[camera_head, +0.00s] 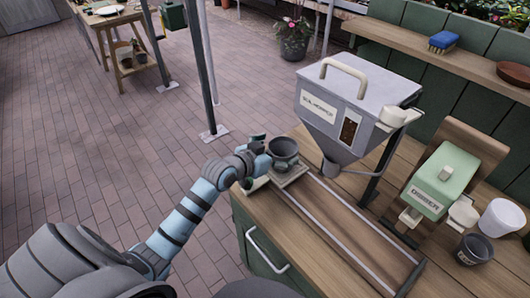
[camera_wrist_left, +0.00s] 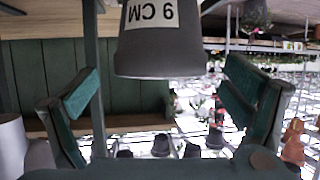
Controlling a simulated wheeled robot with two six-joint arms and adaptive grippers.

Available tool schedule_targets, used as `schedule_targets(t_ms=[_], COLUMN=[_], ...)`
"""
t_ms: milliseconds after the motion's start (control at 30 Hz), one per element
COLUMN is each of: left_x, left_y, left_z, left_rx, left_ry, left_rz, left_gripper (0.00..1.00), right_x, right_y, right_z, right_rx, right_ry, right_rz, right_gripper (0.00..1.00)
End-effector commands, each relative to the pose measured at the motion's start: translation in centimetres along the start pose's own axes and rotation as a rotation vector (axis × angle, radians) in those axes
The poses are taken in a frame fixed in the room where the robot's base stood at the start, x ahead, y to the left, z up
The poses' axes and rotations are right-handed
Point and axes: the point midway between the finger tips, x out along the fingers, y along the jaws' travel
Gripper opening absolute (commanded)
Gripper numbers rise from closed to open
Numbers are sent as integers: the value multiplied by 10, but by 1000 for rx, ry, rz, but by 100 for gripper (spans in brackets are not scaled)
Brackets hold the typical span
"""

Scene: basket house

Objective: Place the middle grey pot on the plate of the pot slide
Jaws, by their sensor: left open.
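A grey pot (camera_head: 284,149) stands upright on the plate (camera_head: 291,175) at the left end of the pot slide (camera_head: 335,225), on the wooden bench. In the left wrist view the pot (camera_wrist_left: 145,55) carries a white "9 CM" label that reads upside down. My left gripper (camera_head: 259,160) is just left of the pot, at about its height. Its fingers stand apart on either side of the pot in the left wrist view, with visible gaps, so it is open and not holding the pot. My right gripper is not seen.
A grey hopper (camera_head: 350,105) stands over the slide, behind the pot. A green dibber machine (camera_head: 440,178), a white pot (camera_head: 502,217) and a dark grey pot (camera_head: 474,249) are at the right. The brick floor left of the bench is clear. A wooden table (camera_head: 113,20) stands far left.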

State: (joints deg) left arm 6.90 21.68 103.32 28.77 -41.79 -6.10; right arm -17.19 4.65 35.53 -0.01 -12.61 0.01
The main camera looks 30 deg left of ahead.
Motion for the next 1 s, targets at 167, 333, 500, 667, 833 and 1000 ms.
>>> schedule_targets(t_ms=[167,333,500,667,833,1000], left_x=[-53,-84,-90,-90,-90,-93], left_y=[-1,0,0,0,0,7], left_z=[-2,-2,-1,-1,-1,14], left_rx=[8,4,1,0,0,2], left_ry=[-3,-1,0,1,1,-43], left_rz=[0,0,2,1,1,-5], left_gripper=[94,94,94,94,94,94], right_x=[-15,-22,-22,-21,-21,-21], right_y=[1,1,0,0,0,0], right_z=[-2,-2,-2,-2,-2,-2], right_rx=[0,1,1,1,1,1], right_ry=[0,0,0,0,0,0], right_rz=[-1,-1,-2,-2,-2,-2], right_gripper=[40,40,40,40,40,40])
